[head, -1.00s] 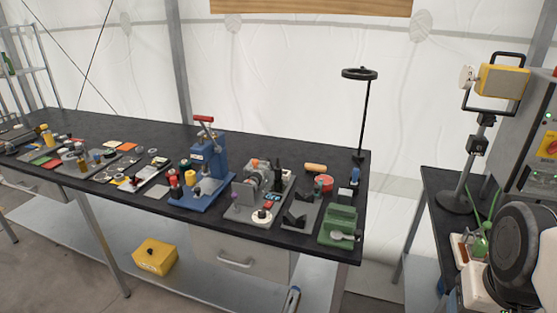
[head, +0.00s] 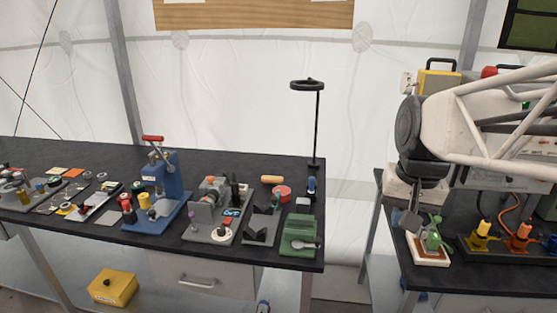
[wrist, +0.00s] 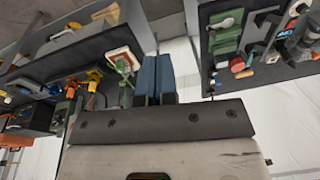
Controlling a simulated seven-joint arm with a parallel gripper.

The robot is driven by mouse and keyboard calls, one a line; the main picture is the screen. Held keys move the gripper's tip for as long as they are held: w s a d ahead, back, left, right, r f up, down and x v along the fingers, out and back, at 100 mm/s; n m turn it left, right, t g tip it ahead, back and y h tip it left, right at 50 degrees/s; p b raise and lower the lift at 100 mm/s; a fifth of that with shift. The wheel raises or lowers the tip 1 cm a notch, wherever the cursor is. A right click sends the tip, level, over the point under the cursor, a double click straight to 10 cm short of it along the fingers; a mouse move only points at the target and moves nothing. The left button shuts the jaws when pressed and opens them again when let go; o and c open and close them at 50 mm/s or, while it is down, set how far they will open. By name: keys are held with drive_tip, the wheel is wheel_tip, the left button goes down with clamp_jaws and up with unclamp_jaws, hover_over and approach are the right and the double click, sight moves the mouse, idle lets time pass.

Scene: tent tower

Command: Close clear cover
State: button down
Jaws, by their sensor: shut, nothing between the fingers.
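I cannot make out a clear cover in either view. My gripper (head: 410,221) points down over the left end of the right-hand table in the head view. Its two dark blue fingers (wrist: 153,72) lie side by side in the wrist view, shut with nothing between them. A green clamp on a white, red-edged base (head: 432,250) stands just right of and below the gripper in the head view. The clamp's base also shows left of the fingers in the wrist view (wrist: 121,56). I cannot tell whether gripper and clamp touch.
The black-topped long bench (head: 300,262) holds a blue press (head: 165,190), a green fixture (head: 300,234) and several small parts. A lamp-like ring stand (head: 316,125) rises at its back right. Yellow (head: 481,237) and orange (head: 520,238) clamps stand on the right-hand table. A gap separates the tables.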

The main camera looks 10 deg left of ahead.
sight(222, 178)
drive_tip(key=w+a+r+m+g, duration=0.1)
drive_tip(key=w+a, duration=0.6)
drive_tip(key=w, duration=0.3)
drive_tip(key=w+a+r+g+y, duration=0.1)
drive_tip(key=w+a+r, duration=0.1)
drive_tip(key=w+a, duration=0.6)
drive_tip(key=w+a+r+m+g, duration=0.1)
drive_tip(key=w+a, duration=0.4)
drive_tip(key=w, duration=0.8)
drive_tip(key=w+a+f+g, duration=0.1)
drive_tip(key=w+a+f, duration=0.3)
drive_tip(key=a, duration=0.5)
drive_tip(key=w+a+f+m+g, duration=0.1)
drive_tip(key=w+a+f, duration=0.3)
drive_tip(key=w+a, duration=0.4)
drive_tip(key=w+a+f+m, duration=0.1)
drive_tip(key=w+a+f, duration=0.3)
drive_tip(key=a, duration=0.7)
drive_tip(key=shift+w+a+f+g, duration=0.3)
drive_tip(key=shift+w+f+g, duration=0.1)
drive_tip(key=shift+w, duration=0.7)
drive_tip(key=shift+f, duration=0.15)
